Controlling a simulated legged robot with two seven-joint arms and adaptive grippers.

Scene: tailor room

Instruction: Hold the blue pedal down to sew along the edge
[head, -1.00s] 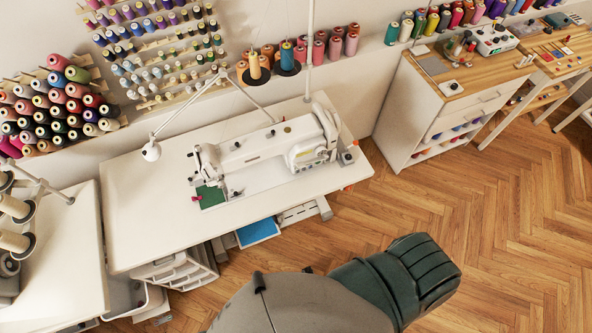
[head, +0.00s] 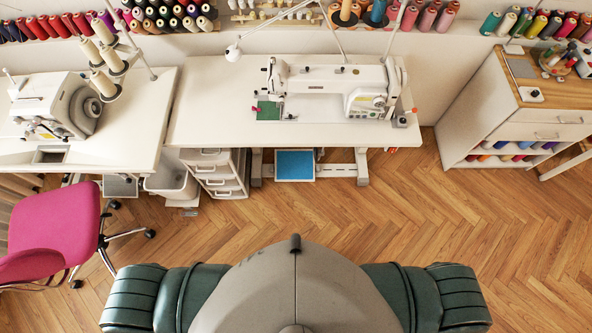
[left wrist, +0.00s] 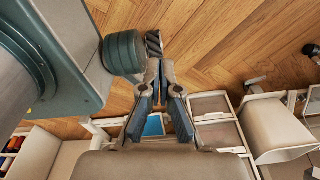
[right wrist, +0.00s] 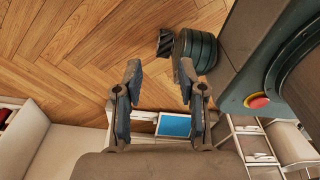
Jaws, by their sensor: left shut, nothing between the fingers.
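The blue pedal (head: 294,165) lies low near the floor under the front edge of the sewing table in the head view. Part of it also shows in the left wrist view (left wrist: 153,126), behind the fingers, and in the right wrist view (right wrist: 174,125). The white sewing machine (head: 335,88) stands on the table with a green fabric piece (head: 268,110) at its needle end. My left gripper (left wrist: 161,68) is shut and empty, well apart from the pedal. My right gripper (right wrist: 158,72) is open and empty, also apart from it. Neither gripper shows in the head view.
A pink wheeled chair (head: 52,232) stands at the left. A white drawer unit (head: 216,172) and a bin (head: 172,184) stand left of the pedal. A white cabinet (head: 520,130) stands at the right. The wooden floor (head: 400,210) before the table is clear.

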